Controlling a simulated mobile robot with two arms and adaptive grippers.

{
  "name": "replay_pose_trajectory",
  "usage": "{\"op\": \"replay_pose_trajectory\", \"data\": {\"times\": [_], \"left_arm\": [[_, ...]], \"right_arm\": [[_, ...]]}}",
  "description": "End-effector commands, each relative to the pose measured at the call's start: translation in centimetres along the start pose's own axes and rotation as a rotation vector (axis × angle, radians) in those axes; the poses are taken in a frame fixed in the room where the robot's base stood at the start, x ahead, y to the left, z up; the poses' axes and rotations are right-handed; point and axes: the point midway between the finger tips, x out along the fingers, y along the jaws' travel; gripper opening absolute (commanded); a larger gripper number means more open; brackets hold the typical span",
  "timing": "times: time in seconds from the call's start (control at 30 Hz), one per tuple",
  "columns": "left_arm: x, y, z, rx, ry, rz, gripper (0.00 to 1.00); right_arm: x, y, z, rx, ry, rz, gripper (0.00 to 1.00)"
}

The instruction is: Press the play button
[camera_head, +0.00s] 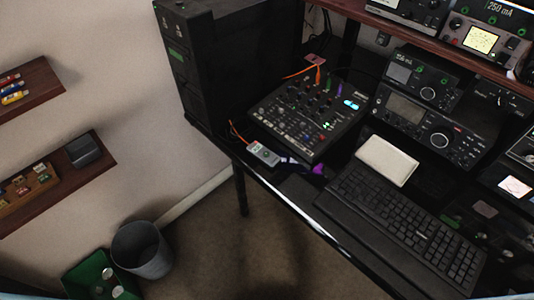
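A black mixer-like console (285,128) with knobs, small buttons and a lit cyan display lies on the black desk. A small grey handheld device (263,153) with an orange cable lies at the desk's left front edge, by the console's near left corner. Which device carries the play button cannot be told; no play mark is readable at this size. Neither gripper is in view.
A black keyboard (405,230) and a white pad (386,160) lie right of the console. Stacked radios (430,130) stand behind. A tall black cabinet (235,55) stands left. A grey bin (142,250) and green crate (90,275) stand on the floor.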

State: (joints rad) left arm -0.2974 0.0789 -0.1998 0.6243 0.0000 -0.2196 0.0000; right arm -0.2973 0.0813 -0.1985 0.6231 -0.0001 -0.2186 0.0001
Motion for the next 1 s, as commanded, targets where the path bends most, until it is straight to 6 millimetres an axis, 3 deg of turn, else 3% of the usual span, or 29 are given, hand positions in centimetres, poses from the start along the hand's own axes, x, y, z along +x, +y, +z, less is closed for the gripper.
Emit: {"op": "replay_pose_trajectory", "data": {"times": [0.23,0.9,1.0], "left_arm": [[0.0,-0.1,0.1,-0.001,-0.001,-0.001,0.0],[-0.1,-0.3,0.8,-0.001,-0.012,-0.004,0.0],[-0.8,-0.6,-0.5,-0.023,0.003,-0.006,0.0]], "right_arm": [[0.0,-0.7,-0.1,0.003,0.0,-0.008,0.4],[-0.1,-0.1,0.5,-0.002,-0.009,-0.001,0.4],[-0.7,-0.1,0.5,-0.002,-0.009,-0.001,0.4]]}}
